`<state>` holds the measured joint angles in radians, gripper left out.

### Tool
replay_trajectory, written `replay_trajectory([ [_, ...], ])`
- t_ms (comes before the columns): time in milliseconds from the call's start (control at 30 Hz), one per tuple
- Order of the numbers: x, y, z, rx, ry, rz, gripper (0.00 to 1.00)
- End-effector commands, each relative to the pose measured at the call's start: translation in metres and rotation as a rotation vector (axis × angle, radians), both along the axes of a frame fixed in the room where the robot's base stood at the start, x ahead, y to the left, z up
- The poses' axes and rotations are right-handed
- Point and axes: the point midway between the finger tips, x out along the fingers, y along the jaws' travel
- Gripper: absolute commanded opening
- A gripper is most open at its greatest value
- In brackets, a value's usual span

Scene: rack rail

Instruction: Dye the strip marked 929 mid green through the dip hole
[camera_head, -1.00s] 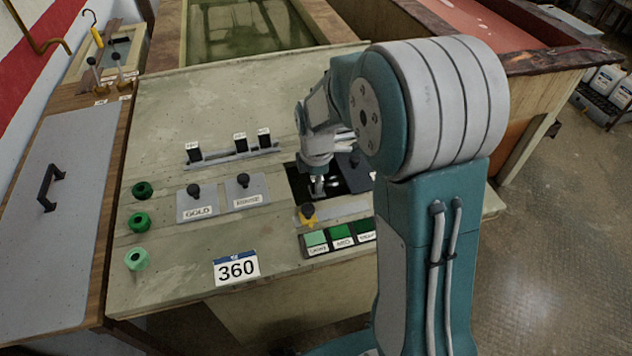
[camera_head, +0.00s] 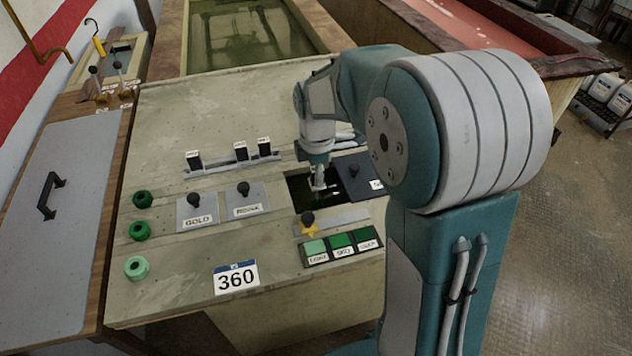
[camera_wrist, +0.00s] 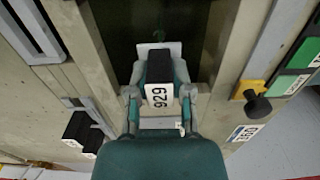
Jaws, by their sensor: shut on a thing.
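My gripper (camera_head: 318,183) is shut on the strip marked 929 by its black top block; it shows in the wrist view (camera_wrist: 160,100). The strip's white 929 label (camera_wrist: 160,96) faces the wrist camera, and a pale plate shows just beyond the block. The gripper is over the dark open dip hole (camera_head: 301,191), which also shows in the wrist view (camera_wrist: 120,30). I cannot tell how deep the strip's lower end is. A yellow-pointer knob (camera_head: 308,221) stands at the left end of its track, above the palest of three green patches (camera_head: 341,240).
A dark lid (camera_head: 358,182) lies right of the hole. Closed lids marked GOLD (camera_head: 197,212) and another (camera_head: 246,199) lie left. Three black-topped strips (camera_head: 241,151) stand on a rail behind them. Three green rings (camera_head: 140,230) line the left edge.

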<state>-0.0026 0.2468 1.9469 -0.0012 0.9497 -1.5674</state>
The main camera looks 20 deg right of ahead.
Motion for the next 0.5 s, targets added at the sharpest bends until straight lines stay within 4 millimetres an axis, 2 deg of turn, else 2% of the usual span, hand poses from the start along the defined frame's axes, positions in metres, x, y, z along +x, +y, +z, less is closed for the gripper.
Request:
replay_trajectory([
  [500, 0.000, 0.000, 0.054, 0.000, -0.002, 0.000, 0.00],
])
